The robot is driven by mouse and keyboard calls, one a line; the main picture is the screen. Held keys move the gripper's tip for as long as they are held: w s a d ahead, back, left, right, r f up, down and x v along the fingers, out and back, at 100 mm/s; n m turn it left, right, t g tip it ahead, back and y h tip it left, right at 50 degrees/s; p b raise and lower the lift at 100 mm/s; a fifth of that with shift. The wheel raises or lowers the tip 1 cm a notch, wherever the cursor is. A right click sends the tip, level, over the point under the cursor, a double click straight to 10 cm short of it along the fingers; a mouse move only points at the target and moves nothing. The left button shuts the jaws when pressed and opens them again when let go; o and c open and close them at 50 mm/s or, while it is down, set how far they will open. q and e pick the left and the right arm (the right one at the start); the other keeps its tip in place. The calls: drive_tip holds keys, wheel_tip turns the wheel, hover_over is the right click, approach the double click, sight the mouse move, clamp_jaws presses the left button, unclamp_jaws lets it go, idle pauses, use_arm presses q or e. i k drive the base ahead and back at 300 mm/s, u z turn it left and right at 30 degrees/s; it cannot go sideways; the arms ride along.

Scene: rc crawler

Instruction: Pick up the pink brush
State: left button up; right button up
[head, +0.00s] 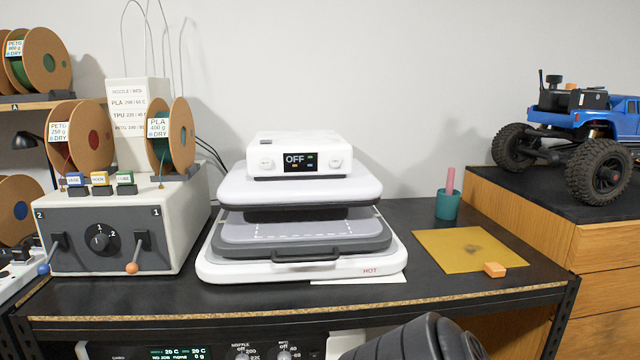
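The pink brush (451,180) stands in a small teal cup (447,205) on the right part of the black bench. Only its pink upper part shows above the rim, close to upright. Its lower end is hidden inside the cup. Neither of my grippers shows in the head view, so nothing is seen touching the brush or the cup.
A white heat press (300,187) stands left of the cup, its display reading OFF. A yellow sheet (465,252) with an orange block (495,269) lies in front of the cup. A blue RC crawler (590,125) stands on the raised wooden cabinet (520,215) at right.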

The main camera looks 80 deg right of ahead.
sight(451, 171)
drive_tip(key=z, duration=3.25)
